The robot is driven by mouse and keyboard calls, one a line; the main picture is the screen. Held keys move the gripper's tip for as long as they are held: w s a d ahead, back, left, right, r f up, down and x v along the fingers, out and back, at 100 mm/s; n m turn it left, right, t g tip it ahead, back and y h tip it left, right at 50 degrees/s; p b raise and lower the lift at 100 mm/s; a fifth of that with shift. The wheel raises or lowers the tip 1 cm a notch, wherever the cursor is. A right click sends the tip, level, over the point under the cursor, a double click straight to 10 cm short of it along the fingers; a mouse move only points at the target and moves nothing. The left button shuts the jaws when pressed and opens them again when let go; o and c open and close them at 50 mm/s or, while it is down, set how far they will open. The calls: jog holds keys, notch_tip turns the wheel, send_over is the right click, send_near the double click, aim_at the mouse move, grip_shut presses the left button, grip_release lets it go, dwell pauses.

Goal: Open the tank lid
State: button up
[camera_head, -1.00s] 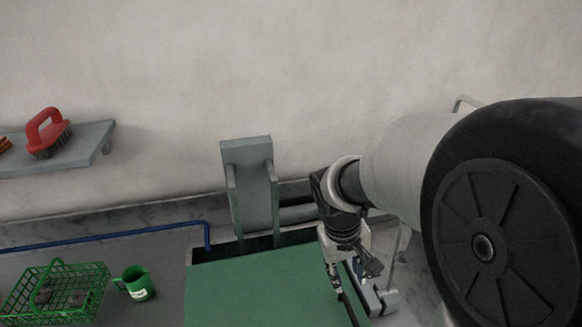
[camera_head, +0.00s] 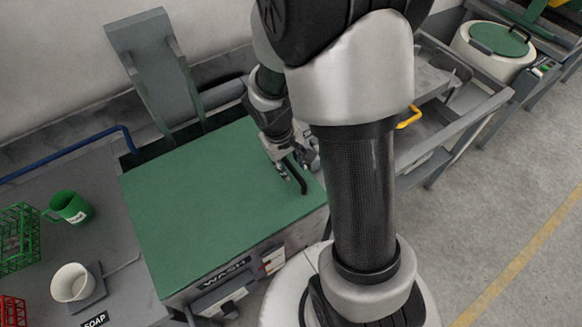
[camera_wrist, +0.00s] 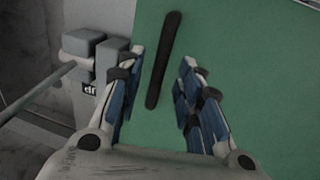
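The tank has a flat green lid (camera_head: 205,190), which lies level and closed, with a WASH label on the tank front (camera_head: 228,272). A thin black bar handle (camera_head: 297,178) sits near the lid's right edge. My gripper (camera_head: 286,166) is over that edge, close to the handle. In the wrist view my gripper (camera_wrist: 162,82) is open, and the black handle (camera_wrist: 163,60) shows between and beyond its two fingers over the green lid (camera_wrist: 222,45). I see no contact between fingers and handle; the depth gap cannot be judged.
A grey upright bracket (camera_head: 160,70) stands behind the lid. Left are a green mug (camera_head: 70,208), a white cup (camera_head: 72,283) and a green basket (camera_head: 20,235). A blue rail (camera_head: 70,155) runs behind. A round tub with a green lid (camera_head: 495,45) stands far right.

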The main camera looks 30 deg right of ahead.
jog(key=shift+d+f, duration=0.15)
jog(key=shift+f, duration=0.5)
jog(key=shift+c, duration=0.5)
grip_shut()
